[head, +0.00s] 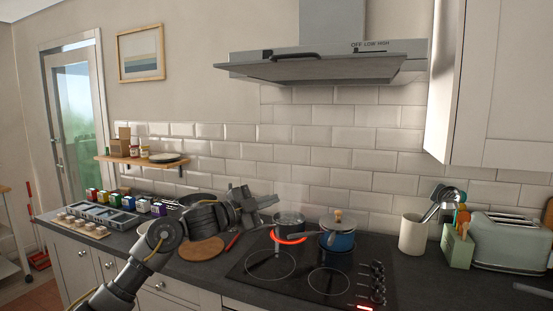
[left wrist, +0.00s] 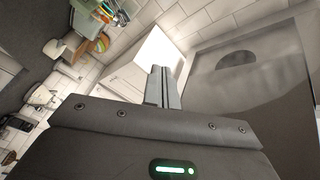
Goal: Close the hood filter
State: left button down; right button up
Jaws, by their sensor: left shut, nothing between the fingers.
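The range hood (head: 405,66) hangs on the tiled wall above the cooktop. Its filter panel (head: 340,70) shows as a grey slab on the underside, with a dark handle (head: 295,56) at its front left. How far the panel hangs open is hard to tell. In the left wrist view a large grey panel (left wrist: 225,112) with a dark oval recess fills the right side; it looks like the hood's underside. My left gripper (head: 268,200) is shut and empty, well below the hood and left of the pots. Its closed fingers (left wrist: 163,88) show in the left wrist view. My right gripper is out of view.
A wall shelf (head: 140,160) is left of my arm. A tall cabinet (head: 490,90) borders the hood's right. The space beneath the hood is clear.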

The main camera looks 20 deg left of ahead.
pick_arm(q)
jog(key=s+a+r+m+g+h+p, duration=0.1)
jog(key=s+r+m, duration=0.3)
jog(key=s+r, duration=0.5)
jog(key=s+r+m+h, duration=0.1)
jog(key=s+r+m, duration=0.3)
jog(key=r, duration=0.9)
jog(key=s+a+r+m+g+h+p, duration=0.1)
jog(key=s+r+m, duration=0.2)
jog(key=s+r, duration=0.65)
jog(key=p, duration=0.7)
send_near(295, 56)
jog(key=x, duration=0.5)
jog(key=shift+w+d, duration=0.15)
jog(key=shift+w, duration=0.1)
jog(key=shift+w+f, duration=0.1)
jog(key=shift+d, duration=0.1)
jog(key=shift+h, duration=0.3)
